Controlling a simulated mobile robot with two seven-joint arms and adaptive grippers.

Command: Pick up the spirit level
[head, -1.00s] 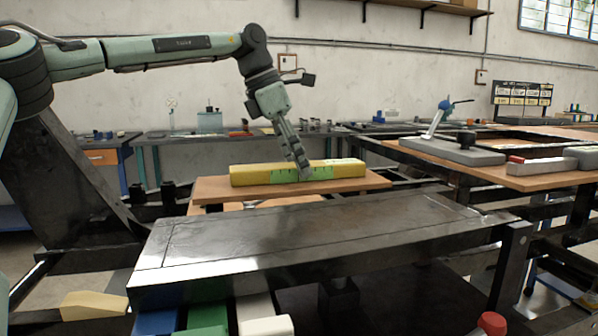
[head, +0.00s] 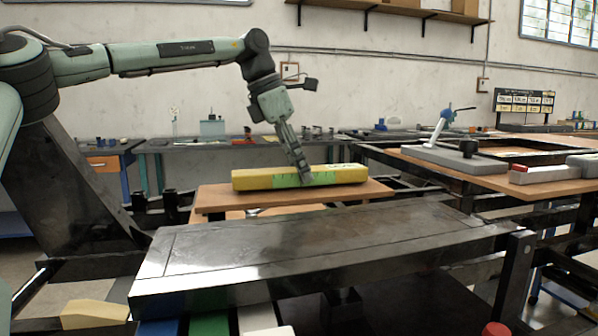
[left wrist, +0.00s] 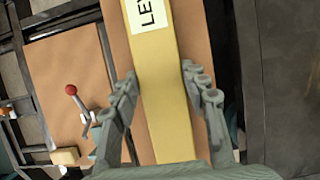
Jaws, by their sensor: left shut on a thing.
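The spirit level (head: 252,180) is a long yellow bar with a green middle part. It lies lengthwise over a brown board in the head view, and I cannot tell for sure whether it touches the board. My left gripper (head: 305,178) comes down from above and is shut on the level near its middle. In the left wrist view, the fingers of this gripper (left wrist: 158,75) stand on both sides of the yellow bar (left wrist: 165,110). A white label with black letters (left wrist: 148,12) shows on its top. My right gripper is not in view.
The brown board (head: 215,200) is behind a dark metal bench (head: 310,250). At the right, another table holds a grey block (head: 455,155) with an upright tool. Coloured blocks (head: 205,322) sit below the bench front.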

